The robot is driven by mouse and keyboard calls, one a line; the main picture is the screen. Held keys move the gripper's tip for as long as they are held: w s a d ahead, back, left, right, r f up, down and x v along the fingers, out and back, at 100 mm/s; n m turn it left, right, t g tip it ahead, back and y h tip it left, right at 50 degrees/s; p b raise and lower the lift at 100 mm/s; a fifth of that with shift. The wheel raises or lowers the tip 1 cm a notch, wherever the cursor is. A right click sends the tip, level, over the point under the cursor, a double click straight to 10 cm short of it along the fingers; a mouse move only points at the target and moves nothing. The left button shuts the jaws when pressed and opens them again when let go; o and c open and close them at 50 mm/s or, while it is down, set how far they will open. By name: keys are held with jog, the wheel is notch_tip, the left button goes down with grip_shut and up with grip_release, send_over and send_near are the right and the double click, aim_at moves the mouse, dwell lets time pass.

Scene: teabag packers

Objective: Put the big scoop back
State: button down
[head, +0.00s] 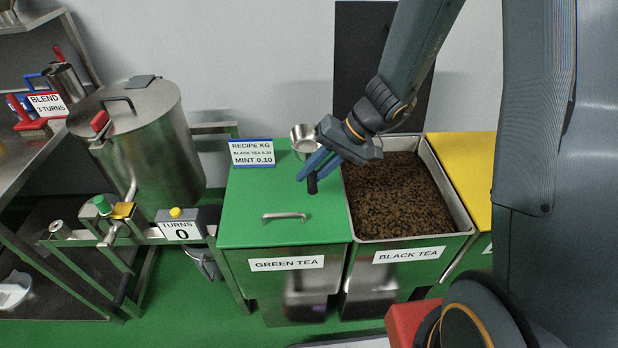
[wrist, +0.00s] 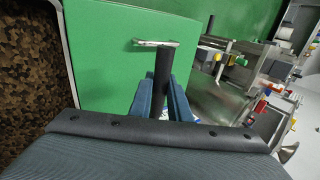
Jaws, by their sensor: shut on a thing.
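My gripper (head: 313,168) is shut on the big scoop, above the green lid of the green tea bin. The scoop's metal cup (head: 304,138) shows just behind the blue fingers in the head view, and the end of its black handle (head: 312,184) sticks out in front of them. In the wrist view the black handle (wrist: 162,72) stands between the two blue fingers (wrist: 160,100). The cup is not clearly seen in the wrist view. Where the scoop's own resting place is, I cannot tell.
The green tea bin (head: 240,215) is closed, with a handle on its lid and a recipe card (head: 252,153) at the back. The black tea bin (head: 467,205) to its right is open and full of dark tea. A steel drum (head: 165,145) and a turns counter (head: 181,228) stand left.

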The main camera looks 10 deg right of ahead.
jog(key=shift+f+p, duration=0.75)
jog(key=shift+f, duration=3.55)
jog(key=c, duration=1.7)
grip_release()
jog(key=shift+o, duration=0.2)
jog(key=w+b+v, duration=0.1)
jog(key=b+v, duration=0.2)
jog(key=v, duration=0.9)
jog(key=s+d+r+h, duration=0.4)
jog(key=s+d+h, duration=0.2)
jog(key=s, duration=0.5)
jog(key=shift+r+n+t+h, duration=0.2)
jog(key=shift+n+t+h, duration=0.1)
jog(key=shift+h, duration=0.3)
